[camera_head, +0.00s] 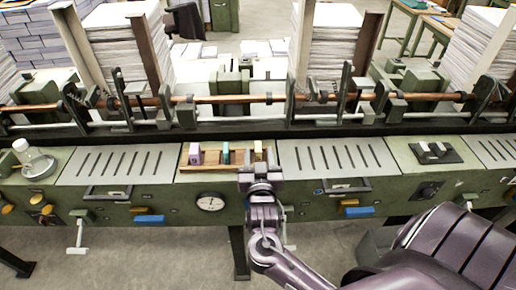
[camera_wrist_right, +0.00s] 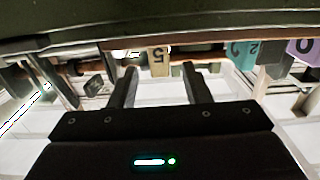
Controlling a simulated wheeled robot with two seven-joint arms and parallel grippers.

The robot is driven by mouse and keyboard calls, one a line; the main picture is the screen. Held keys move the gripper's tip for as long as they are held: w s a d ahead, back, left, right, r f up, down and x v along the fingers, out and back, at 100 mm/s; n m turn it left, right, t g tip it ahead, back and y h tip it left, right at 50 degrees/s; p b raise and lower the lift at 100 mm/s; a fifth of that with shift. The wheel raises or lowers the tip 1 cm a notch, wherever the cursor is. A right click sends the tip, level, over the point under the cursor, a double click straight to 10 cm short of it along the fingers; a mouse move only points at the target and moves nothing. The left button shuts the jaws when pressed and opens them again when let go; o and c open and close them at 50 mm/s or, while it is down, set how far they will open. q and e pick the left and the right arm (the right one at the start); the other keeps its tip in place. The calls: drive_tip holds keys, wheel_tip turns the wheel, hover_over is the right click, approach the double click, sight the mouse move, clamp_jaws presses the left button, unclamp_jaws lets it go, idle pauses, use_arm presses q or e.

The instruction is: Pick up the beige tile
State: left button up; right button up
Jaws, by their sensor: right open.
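The beige tile (camera_head: 258,149) stands at the right end of a shallow wooden tray (camera_head: 208,169) on the green machine's front ledge. It also shows in the right wrist view (camera_wrist_right: 158,61), upside down with a 5 on it, framed between the fingertips. A teal tile (camera_head: 226,153) and a pink-purple tile (camera_head: 196,154) stand to its left in the tray. My right gripper (camera_head: 259,168) is open and empty, just in front of the beige tile; its fingers show apart in the right wrist view (camera_wrist_right: 157,80). My left gripper is not in view.
Slotted grey plates (camera_head: 117,166) lie on both sides of the tray. A copper-coloured rod (camera_head: 200,99) and clamps run behind it, with tall paper stacks (camera_head: 124,40) beyond.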

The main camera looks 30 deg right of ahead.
sight(258, 142)
drive_tip(key=shift+p+x, duration=0.55)
drive_tip(key=shift+x, duration=0.45)
drive_tip(key=x, duration=0.2)
drive_tip(key=shift+w+d+f+p, duration=0.1)
drive_tip(key=shift+w+d+p, duration=0.1)
drive_tip(key=shift+w+p, duration=0.15)
drive_tip(key=shift+w+d+f, duration=0.1)
drive_tip(key=shift+w+d, duration=0.05)
drive_tip(key=shift+w, duration=0.1)
clamp_jaws()
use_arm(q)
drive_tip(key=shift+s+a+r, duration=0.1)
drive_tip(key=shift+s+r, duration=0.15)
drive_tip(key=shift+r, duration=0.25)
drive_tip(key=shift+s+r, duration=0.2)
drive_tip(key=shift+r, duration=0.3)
